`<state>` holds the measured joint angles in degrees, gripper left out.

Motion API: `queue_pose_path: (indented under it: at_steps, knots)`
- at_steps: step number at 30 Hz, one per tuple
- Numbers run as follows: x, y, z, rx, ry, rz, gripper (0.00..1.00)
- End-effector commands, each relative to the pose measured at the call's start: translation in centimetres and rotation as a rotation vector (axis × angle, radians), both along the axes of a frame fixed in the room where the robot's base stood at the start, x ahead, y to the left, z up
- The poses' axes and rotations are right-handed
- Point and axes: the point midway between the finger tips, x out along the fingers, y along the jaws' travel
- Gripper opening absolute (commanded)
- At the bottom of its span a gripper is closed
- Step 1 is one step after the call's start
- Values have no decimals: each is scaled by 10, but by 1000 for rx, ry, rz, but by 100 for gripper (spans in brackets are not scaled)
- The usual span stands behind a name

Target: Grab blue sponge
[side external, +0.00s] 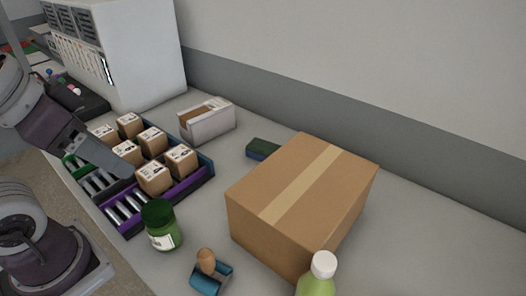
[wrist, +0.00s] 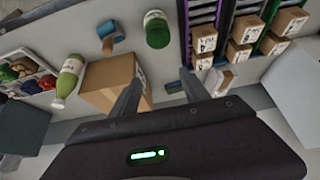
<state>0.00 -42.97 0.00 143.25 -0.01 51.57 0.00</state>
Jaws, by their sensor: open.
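The sponge (side external: 262,149), dark green on top with a blue lower part, lies on the table behind the large cardboard box (side external: 300,195) in the side external view. The box hides part of it. In the wrist view a small blue and green piece (wrist: 174,87), likely the same sponge, shows between the fingers, far beyond them. My gripper (wrist: 161,71) is open and empty. In the side external view my gripper (side external: 122,165) is at the left, above the tray of small boxes and well apart from the sponge; its fingers are hard to make out there.
A tray (side external: 186,190) holds several small boxes. A white open carton (side external: 207,125) stands between it and the sponge. A green jar (side external: 162,228), a blue stamp with a wooden knob (side external: 208,275) and a green bottle (side external: 316,282) stand nearer. Table right of the large box is clear.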

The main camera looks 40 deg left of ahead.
Motion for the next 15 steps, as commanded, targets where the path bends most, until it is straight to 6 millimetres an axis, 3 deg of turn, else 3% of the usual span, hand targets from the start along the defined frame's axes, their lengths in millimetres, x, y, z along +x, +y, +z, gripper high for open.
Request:
queue_pose_path:
  at_steps: [1,6,13,15]
  knots:
    - [0,0,0,0,0,0,66]
    - [0,0,0,0,0,0,99]
    - [2,0,0,-1,-1,0,100]
    - [19,-2,0,-11,-16,3,100]
